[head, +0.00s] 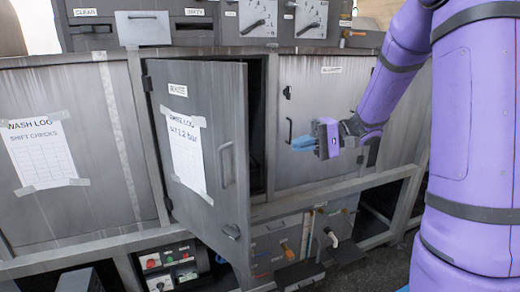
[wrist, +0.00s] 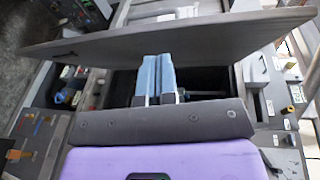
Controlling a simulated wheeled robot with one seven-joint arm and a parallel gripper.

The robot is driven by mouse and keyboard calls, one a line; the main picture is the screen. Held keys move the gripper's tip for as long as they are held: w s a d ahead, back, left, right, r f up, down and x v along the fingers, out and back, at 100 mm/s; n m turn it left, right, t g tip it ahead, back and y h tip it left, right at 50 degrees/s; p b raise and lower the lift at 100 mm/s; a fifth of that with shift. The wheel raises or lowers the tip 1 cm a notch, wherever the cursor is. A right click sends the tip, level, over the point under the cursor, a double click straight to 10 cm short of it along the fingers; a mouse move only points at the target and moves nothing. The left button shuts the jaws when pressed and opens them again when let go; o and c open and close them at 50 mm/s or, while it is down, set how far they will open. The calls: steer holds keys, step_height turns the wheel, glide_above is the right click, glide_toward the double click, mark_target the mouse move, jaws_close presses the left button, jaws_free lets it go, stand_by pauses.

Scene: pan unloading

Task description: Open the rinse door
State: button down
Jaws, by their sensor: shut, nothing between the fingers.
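The rinse door (head: 222,135) is a grey metal panel with a label at its top and a taped paper. It is hinged on its left and stands partly open, with a dark gap (head: 257,120) at its right. Its handle (head: 227,164) is on the front near the free edge. My gripper (head: 297,144) is to the right of the door, apart from the handle, with its blue fingers shut and empty, pointing left. In the wrist view the fingers (wrist: 157,65) are together; the door's edge-on panel (wrist: 200,38) spans beyond them, beside the dark opening (wrist: 205,82).
A closed labelled door (head: 318,110) lies behind my gripper. Another panel with a wash log (head: 42,148) is at left. Dials (head: 258,18) sit above. Pipes and valves (head: 320,235) are below, and a control box (head: 170,265) stands under the door.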

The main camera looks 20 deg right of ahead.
steer(key=w+d+f+m+t+y, duration=0.1)
steer(key=w+d+f+t, duration=0.1)
steer(key=w+d+t, duration=0.15)
steer(key=w+a, duration=0.1)
steer(key=a, duration=1.1)
steer(key=shift+a+r+g, duration=0.2)
steer(key=shift+a+g, duration=0.2)
steer(key=shift+g, duration=0.05)
